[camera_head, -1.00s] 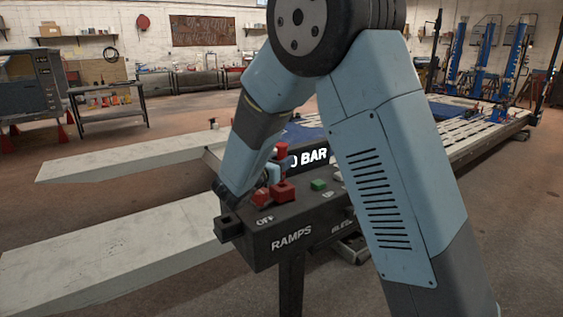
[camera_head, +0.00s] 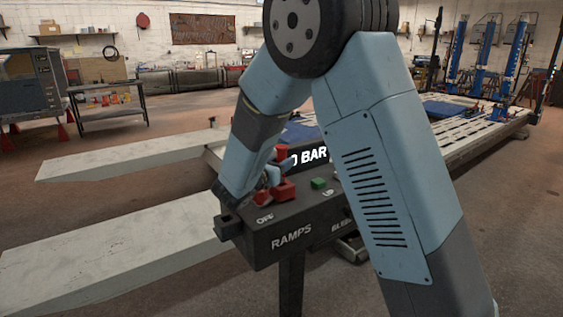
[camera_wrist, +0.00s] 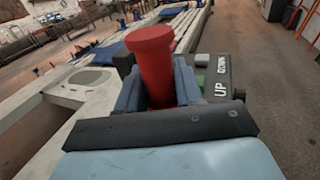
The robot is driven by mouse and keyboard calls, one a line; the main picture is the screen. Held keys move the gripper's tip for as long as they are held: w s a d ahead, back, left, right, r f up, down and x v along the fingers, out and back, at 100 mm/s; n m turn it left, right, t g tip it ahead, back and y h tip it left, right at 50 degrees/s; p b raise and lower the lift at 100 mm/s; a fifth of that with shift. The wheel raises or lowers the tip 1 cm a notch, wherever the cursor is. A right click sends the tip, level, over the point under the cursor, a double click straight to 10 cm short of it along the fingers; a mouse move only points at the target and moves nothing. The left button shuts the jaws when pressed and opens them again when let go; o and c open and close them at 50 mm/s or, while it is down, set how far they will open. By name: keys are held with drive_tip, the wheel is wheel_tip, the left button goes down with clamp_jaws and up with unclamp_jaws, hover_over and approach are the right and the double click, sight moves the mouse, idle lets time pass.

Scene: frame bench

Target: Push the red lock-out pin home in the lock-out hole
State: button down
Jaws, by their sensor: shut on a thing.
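The red lock-out pin (camera_wrist: 153,62) stands between the fingers of my gripper (camera_wrist: 158,88) in the wrist view, its round head above them. My gripper is shut on it. In the head view my gripper (camera_head: 273,176) is low over the left end of the dark control box (camera_head: 268,245). Only a bit of the pin's red top (camera_head: 282,152) shows there behind the blue fingers. A red block (camera_head: 284,188) sits on the box beside the fingers. The lock-out hole is hidden, so I cannot tell how deep the pin sits.
The box top has a green button (camera_head: 319,184) and lettering OFF and UP; its front reads RAMPS. Pale ramps (camera_head: 110,250) lie to the left. A lift platform (camera_head: 470,132) stretches away behind. My own arm covers much of the head view's middle.

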drive_tip(key=shift+f, duration=1)
drive_tip(key=shift+r, duration=0.15)
drive_tip(key=shift+r, duration=1.15)
drive_tip(key=shift+f, duration=1.25)
idle(1.1)
drive_tip(key=c, duration=0.7)
unclamp_jaws()
drive_tip(key=shift+o, duration=0.2)
drive_tip(key=shift+f, duration=0.1)
drive_tip(key=shift+s, duration=0.1)
